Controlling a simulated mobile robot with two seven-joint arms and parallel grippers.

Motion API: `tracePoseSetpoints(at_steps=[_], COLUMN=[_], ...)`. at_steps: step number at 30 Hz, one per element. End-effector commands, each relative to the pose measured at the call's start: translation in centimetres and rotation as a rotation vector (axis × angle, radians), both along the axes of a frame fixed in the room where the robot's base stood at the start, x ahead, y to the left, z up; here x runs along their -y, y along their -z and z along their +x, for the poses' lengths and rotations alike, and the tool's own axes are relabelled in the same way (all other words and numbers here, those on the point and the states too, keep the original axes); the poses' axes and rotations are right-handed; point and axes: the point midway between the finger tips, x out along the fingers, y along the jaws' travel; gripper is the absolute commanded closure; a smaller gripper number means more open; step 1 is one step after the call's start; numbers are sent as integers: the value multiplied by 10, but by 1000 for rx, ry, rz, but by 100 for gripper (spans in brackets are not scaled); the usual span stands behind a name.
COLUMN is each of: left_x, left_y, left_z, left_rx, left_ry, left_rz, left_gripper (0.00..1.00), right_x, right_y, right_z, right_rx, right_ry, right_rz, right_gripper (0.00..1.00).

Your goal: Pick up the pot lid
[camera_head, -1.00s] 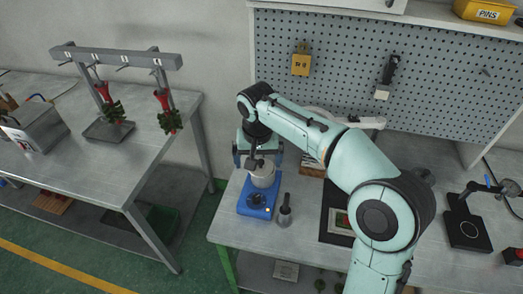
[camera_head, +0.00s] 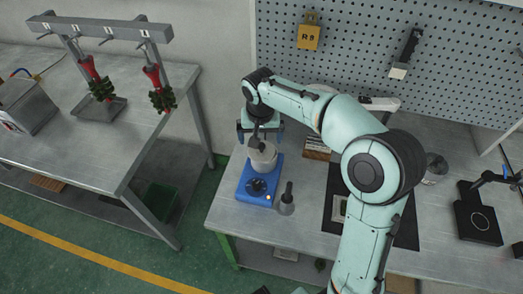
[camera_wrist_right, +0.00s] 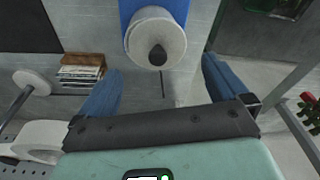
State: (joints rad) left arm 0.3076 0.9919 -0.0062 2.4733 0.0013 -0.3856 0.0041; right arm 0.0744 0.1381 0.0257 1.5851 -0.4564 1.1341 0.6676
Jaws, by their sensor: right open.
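A pale pot (camera_head: 262,163) stands on a blue hot plate (camera_head: 257,187) near the left end of the workbench. Its pale lid (camera_wrist_right: 146,46) is on it, with a dark knob (camera_wrist_right: 158,55) in the middle. My right gripper (camera_head: 260,132) is at the back side of the pot. In the right wrist view my right gripper (camera_wrist_right: 162,85) has its two blue fingers wide apart. Nothing is between them, and the pot with its lid lies just beyond the fingertips.
A small dark-handled tool (camera_head: 287,200) stands right of the hot plate. A stack of books or boxes (camera_head: 317,147) lies behind, near the pegboard (camera_head: 350,60). A second table (camera_head: 120,150) with red hanging pieces is at the left, across a gap.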

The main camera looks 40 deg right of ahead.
Motion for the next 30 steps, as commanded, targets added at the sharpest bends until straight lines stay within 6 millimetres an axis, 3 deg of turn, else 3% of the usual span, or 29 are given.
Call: tracePoseSetpoints(at_steps=[5,13,22,23,26,30], left_x=[0,0,0,0,0,0], left_y=[1,3,3,3,3,3], left_z=[0,-1,-1,-1,-1,-1], left_rx=[0,-1,-1,-1,-1,-1], left_ry=[0,0,0,0,0,0], left_rz=[0,0,0,0,0,0], left_gripper=[56,56,56,56,56,56], right_x=[2,6,7,7,7,7], right_y=[13,51,56,56,56,56], right_z=[0,2,4,4,4,4], right_rx=[-2,-3,1,1,1,1], right_ry=[0,-1,0,0,0,0], right_rz=[0,-1,-1,-1,-1,0], right_gripper=[0,0,0,3,36,46])
